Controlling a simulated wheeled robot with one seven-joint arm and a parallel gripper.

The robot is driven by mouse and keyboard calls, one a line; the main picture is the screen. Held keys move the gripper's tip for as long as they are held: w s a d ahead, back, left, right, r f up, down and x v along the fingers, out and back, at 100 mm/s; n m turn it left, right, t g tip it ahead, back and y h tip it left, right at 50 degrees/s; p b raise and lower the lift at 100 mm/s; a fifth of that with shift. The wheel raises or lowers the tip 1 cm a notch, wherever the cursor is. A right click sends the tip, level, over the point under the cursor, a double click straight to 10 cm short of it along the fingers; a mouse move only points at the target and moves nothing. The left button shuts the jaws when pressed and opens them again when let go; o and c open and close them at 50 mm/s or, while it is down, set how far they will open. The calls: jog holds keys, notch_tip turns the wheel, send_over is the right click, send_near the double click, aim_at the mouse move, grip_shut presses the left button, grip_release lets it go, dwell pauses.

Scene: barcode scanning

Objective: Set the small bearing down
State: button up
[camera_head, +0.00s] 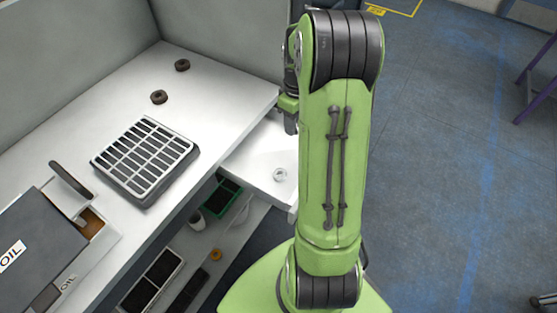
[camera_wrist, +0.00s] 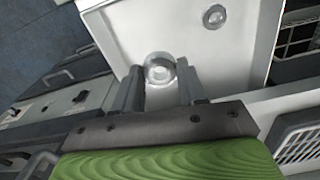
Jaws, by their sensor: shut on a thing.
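In the wrist view the small bearing (camera_wrist: 160,68), a shiny metal ring, sits between the two fingertips of my gripper (camera_wrist: 159,76), which is shut on it. White surface shows beyond it; I cannot tell whether the bearing touches that surface. In the head view my gripper (camera_head: 290,122) shows as dark fingers at the left side of my green arm, over the white pull-out surface. The held bearing cannot be made out there. A second metal ring (camera_wrist: 214,16) lies apart on the white surface in the wrist view; a ring (camera_head: 279,174) also lies on it in the head view.
A grey slotted crate (camera_head: 172,184) stands on the white table (camera_head: 215,92). Two dark brown rings (camera_head: 159,97) (camera_head: 182,65) lie behind it. An oil-labelled box (camera_head: 40,250) is at lower left. Bins (camera_head: 153,280) stand on a shelf below. The pull-out surface around the ring is clear.

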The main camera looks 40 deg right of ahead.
aim_at(277, 155)
jog(key=shift+s+d+f+m+b, duration=0.2)
jog(key=shift+s+d+f+m, duration=0.1)
jog(key=shift+f, duration=0.3)
jog(key=shift+s+d+f+m+b, duration=0.15)
jog(key=shift+s+f+m+b, duration=0.1)
jog(key=shift+f, duration=0.3)
notch_tip(277, 155, down, 8)
jog(key=shift+w+f+b, duration=0.1)
jog(key=shift+f+b, duration=0.05)
jog(key=shift+b, duration=1)
jog(key=o, duration=1.1)
jog(key=shift+c, duration=0.2)
